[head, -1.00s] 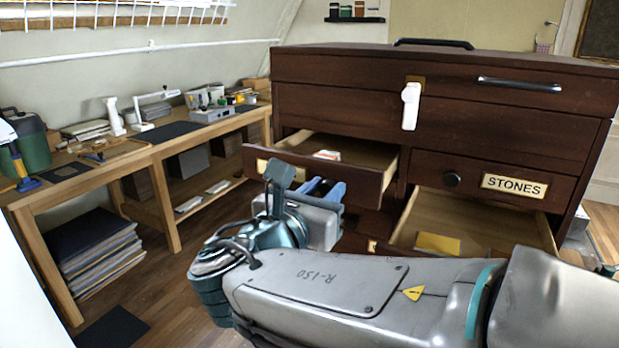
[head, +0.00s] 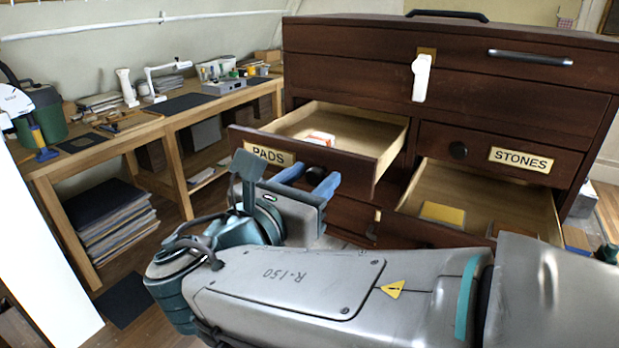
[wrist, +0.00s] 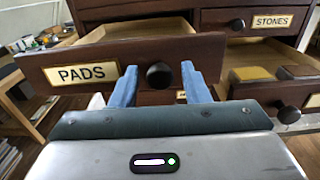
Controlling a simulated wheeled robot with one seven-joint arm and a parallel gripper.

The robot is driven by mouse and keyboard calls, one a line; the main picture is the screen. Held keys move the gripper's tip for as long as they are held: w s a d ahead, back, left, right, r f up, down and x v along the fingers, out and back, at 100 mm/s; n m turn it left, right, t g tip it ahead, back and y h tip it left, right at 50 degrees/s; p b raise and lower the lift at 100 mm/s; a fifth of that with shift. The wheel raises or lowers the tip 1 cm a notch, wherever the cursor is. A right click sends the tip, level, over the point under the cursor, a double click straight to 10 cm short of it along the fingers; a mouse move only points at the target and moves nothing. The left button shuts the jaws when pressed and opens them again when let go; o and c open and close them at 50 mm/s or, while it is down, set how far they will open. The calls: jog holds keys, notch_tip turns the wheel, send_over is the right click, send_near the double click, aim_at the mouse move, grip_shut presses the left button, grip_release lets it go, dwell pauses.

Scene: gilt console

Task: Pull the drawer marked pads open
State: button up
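The drawer marked PADS (head: 240,137) stands well out from the dark wooden chest, with a small red and white item (head: 320,138) inside. Its label also shows in the wrist view (wrist: 82,75). Its round black knob (wrist: 160,75) shows in the wrist view between my gripper's two blue fingers, with a gap on each side. My gripper (head: 308,178) is open in front of the drawer face.
The STONES drawer (head: 480,151) is shut. The drawer below it (head: 482,190) is open and holds a yellow block (head: 442,213). A wooden workbench (head: 165,122) with tools runs along the left wall.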

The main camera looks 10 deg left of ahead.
dwell(0.3)
jog(key=b+v, duration=0.1)
jog(key=v, duration=1.2)
jog(key=shift+s+a, duration=0.15)
jog(key=shift+s, duration=0.2)
